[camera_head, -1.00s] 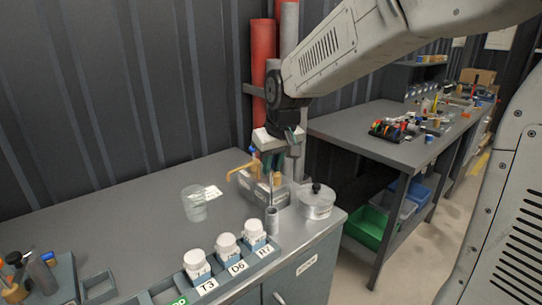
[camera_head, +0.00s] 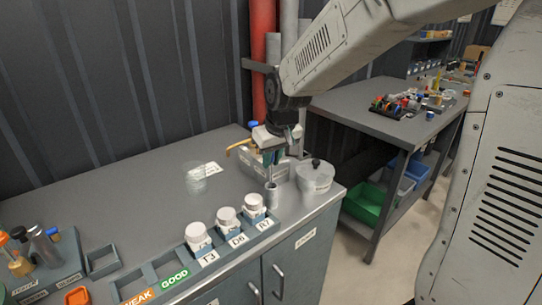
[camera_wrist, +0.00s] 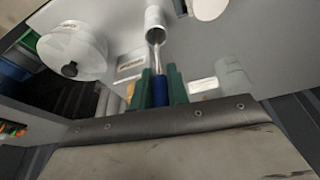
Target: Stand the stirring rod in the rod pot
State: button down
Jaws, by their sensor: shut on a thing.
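My gripper (camera_head: 271,158) is shut on the stirring rod, pointing down over the right part of the bench. In the wrist view its green fingers (camera_wrist: 160,88) close around the rod's blue handle (camera_wrist: 160,92). The rod's thin metallic shaft (camera_wrist: 157,58) runs from the fingers to the mouth of the rod pot (camera_wrist: 154,18). In the head view the rod (camera_head: 270,174) looks upright, directly above the small grey cylindrical pot (camera_head: 272,195). Its lower end appears at or just inside the mouth; the exact depth is hard to tell.
A lidded round container (camera_head: 315,177) stands close right of the pot; it also shows in the wrist view (camera_wrist: 74,50). White-capped jars (camera_head: 226,216) sit in a labelled rack in front. A clear beaker (camera_head: 195,180) stands to the left. A grey box (camera_head: 252,165) is behind.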

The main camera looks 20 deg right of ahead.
jog(key=c, duration=1.3)
grip_release()
jog(key=v, duration=0.7)
jog(key=shift+r, duration=0.45)
jog(key=shift+s, duration=0.1)
jog(key=s, duration=0.9)
jog(key=s+d+m+g, duration=0.1)
jog(key=s, duration=0.8)
jog(key=s+d+g, duration=0.1)
jog(key=s, duration=0.8)
jog(key=shift+s+d+f+m+h, duration=0.2)
jog(key=shift+f+m+h, duration=0.1)
jog(key=shift+m, duration=0.1)
